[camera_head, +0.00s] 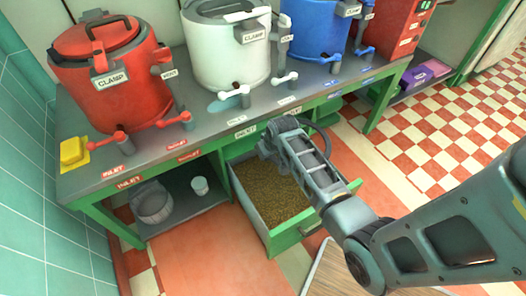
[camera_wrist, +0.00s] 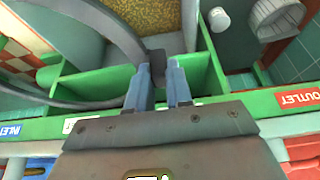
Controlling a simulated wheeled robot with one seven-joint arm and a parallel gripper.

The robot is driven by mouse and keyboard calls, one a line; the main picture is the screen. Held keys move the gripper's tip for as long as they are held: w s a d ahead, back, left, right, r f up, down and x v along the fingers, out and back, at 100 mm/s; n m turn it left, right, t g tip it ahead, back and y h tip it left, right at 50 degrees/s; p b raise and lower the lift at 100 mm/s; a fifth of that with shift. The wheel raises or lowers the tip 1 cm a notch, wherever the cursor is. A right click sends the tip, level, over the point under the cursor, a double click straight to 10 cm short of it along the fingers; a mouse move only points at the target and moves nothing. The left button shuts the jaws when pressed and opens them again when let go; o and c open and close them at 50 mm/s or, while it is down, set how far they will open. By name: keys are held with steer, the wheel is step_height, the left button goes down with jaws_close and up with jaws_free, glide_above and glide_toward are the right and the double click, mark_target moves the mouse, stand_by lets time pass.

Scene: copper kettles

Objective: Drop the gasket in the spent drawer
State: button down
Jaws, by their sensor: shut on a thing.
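The gasket is a large dark grey ring (camera_head: 325,137), partly hidden behind my arm in the head view. In the wrist view its curved band (camera_wrist: 128,38) runs past the fingertips. My gripper (camera_wrist: 158,72) is shut on it at a dark block on the ring. In the head view my gripper (camera_head: 270,148) is over the back part of a pulled-out green drawer (camera_head: 287,238), near the bench's front edge. The drawer holds brown granular stuff. The ring appears above the drawer; I cannot tell its exact height. No spent label is readable on the drawer.
A grey-topped green bench (camera_head: 215,120) carries a red kettle (camera_head: 112,75), a white kettle (camera_head: 228,50) and a blue kettle (camera_head: 318,25), with taps along its front. A pot (camera_head: 152,203) and a white cup (camera_head: 200,186) stand on the lower shelf. Open checked floor (camera_head: 440,130) lies right.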

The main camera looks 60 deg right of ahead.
step_height(320, 180, down, 32)
steer(key=b, duration=2.6)
steer(key=shift+r, duration=0.1)
steer(key=c, duration=0.9)
jaws_free()
steer(key=shift+c, duration=0.2)
steer(key=p+v, duration=0.4)
steer(key=v, duration=0.3)
steer(key=shift+r, duration=0.4)
steer(key=shift+a, duration=0.15)
